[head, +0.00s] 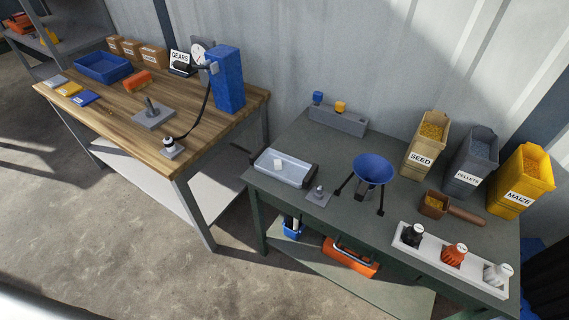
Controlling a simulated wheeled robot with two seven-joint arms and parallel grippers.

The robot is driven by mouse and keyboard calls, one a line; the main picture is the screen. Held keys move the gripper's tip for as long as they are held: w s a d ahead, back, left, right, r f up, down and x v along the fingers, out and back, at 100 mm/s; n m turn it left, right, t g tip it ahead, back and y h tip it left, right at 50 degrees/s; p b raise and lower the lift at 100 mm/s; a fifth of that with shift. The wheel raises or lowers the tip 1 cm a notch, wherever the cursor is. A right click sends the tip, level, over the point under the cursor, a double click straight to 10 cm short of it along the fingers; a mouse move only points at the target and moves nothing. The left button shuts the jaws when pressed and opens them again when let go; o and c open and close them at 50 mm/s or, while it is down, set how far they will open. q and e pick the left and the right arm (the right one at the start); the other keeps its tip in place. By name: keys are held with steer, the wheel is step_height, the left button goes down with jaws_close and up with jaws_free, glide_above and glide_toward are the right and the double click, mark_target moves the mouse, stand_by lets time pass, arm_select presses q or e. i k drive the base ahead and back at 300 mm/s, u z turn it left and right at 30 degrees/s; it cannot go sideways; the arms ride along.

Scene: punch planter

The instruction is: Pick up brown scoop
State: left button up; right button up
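The brown scoop (436,206) lies on the dark green table (328,222) at the right of the head view. Neither of my grippers is in view.
Bins of seed (419,158), pellets (465,177) and maize (511,199) stand behind the scoop. A white tray (430,252) with several knobbed pieces is in front. A blue funnel (374,168) stands to the left. A wooden workbench (205,133) is farther left.

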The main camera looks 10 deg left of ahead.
mark_target(434, 204)
steer(key=u, duration=0.15)
steer(key=k, duration=0.4)
steer(key=u, duration=0.55)
steer(key=k, duration=0.9)
steer(key=z, duration=0.35)
steer(key=i, duration=0.75)
steer(key=z, duration=0.55)
